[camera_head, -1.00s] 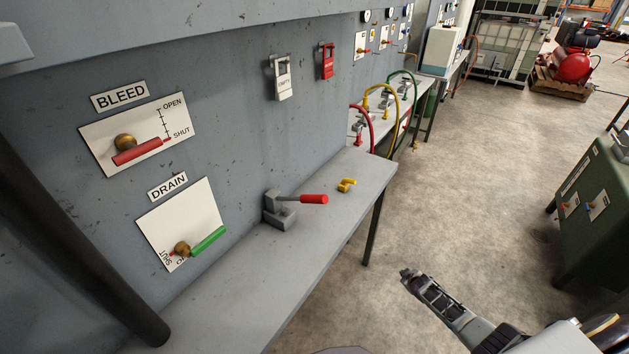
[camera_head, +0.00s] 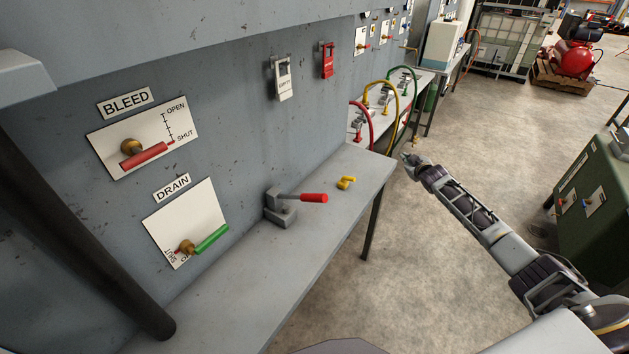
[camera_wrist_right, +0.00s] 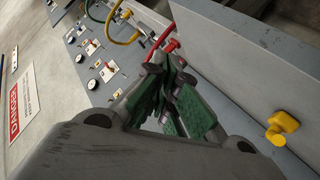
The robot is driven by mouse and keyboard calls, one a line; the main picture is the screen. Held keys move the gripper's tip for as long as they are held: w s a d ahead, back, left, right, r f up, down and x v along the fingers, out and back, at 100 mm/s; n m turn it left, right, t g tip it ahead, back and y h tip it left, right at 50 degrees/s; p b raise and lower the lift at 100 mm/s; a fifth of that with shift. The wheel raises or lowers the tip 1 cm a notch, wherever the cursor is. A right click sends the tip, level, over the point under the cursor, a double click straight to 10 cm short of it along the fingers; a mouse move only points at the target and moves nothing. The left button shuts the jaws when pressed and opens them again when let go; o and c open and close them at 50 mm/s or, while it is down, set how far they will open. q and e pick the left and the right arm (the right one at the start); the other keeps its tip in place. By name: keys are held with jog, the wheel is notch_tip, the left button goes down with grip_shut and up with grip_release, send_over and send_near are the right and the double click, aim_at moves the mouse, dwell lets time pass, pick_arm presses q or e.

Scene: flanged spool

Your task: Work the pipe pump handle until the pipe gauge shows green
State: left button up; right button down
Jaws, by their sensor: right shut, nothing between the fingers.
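A grey bracket on the near bench carries a lever with a red grip (camera_head: 314,198), pointing right. I cannot tell whether it is the pipe pump handle. Several small round dials sit on the far wall panels; one dial (camera_head: 365,15) shows at the top, too small to read. Dials (camera_wrist_right: 80,58) also show in the right wrist view, colours unclear. My right gripper (camera_head: 410,164) is shut and empty, just right of the near bench's far end, apart from the lever. Its fingers (camera_wrist_right: 172,85) show in the right wrist view. My left gripper is out of view.
A yellow fitting (camera_head: 346,182) lies on the near bench (camera_head: 245,275). Red, yellow (camera_head: 397,110) and green hoses arch over the far bench. BLEED (camera_head: 145,149) and DRAIN (camera_head: 203,240) levers are on the wall. A green cabinet (camera_head: 590,210) stands right. The floor between is clear.

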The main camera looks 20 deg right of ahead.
aim_at(301, 197)
jog(key=a+r+n+t+y, duration=0.1)
jog(key=a+r+y, duration=0.1)
jog(key=a+r, duration=0.75)
jog(key=a+r+y, duration=0.3)
jog(key=a+r, duration=0.3)
jog(key=r, duration=0.6)
jog(key=s+a+r+n+g+y+p, duration=0.1)
jog(key=s+a+y, duration=0.15)
jog(key=a, duration=0.45)
jog(key=s+a+r+g+y, duration=0.1)
jog(key=s+a, duration=0.3)
jog(key=a, duration=0.3)
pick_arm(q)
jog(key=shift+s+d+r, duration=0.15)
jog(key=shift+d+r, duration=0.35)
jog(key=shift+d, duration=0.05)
pick_arm(e)
jog(key=s+a+f+g+y, duration=0.1)
jog(key=s+a+f+g, duration=0.2)
jog(key=s+a+g, duration=0.2)
jog(key=s+a, duration=0.3)
jog(key=s, duration=0.1)
jog(key=shift+s+a+f+y, duration=0.25)
jog(key=shift+s+y, duration=0.1)
jog(key=shift+w+f, duration=0.1)
